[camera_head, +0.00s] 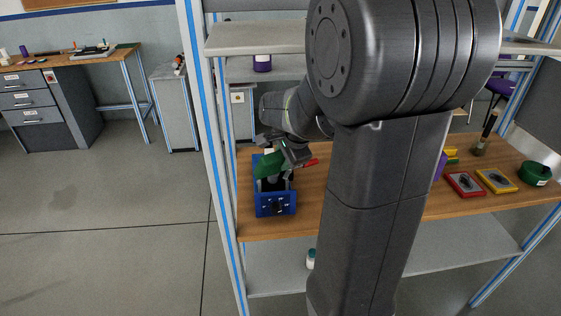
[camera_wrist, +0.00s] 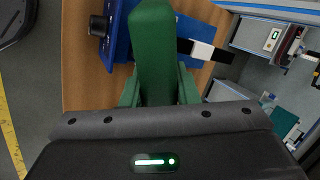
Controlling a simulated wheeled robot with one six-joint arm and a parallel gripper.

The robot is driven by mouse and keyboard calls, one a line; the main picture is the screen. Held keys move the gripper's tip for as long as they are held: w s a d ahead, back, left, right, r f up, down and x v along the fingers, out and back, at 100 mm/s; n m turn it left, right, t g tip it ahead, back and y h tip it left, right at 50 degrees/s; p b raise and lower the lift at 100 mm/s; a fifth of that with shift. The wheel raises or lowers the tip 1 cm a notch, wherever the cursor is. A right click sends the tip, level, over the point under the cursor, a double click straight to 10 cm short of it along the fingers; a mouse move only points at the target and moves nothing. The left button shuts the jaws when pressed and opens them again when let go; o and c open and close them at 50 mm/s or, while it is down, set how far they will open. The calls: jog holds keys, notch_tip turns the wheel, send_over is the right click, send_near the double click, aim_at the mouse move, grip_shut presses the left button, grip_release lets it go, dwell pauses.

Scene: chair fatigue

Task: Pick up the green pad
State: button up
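The green pad (camera_head: 268,165) is at the end of my gripper (camera_head: 283,156), over the open top of a blue box-like device (camera_head: 276,206) on the wooden bench. In the wrist view the pad (camera_wrist: 157,48) fills the middle, running straight out from my gripper (camera_wrist: 158,92). Green side pieces flank its near end. My gripper looks shut on the pad; the fingertips are not clearly seen. Part of the blue device (camera_wrist: 115,42) shows behind the pad. I cannot tell whether the pad touches the device.
My arm hides the middle of the wooden bench (camera_head: 305,205). A red tray (camera_head: 465,184), a yellow tray (camera_head: 497,181) and a green round item (camera_head: 535,174) lie at the right. A shelf (camera_head: 257,38) is above. A red-handled item (camera_head: 309,163) lies by my gripper.

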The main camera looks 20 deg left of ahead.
grip_shut()
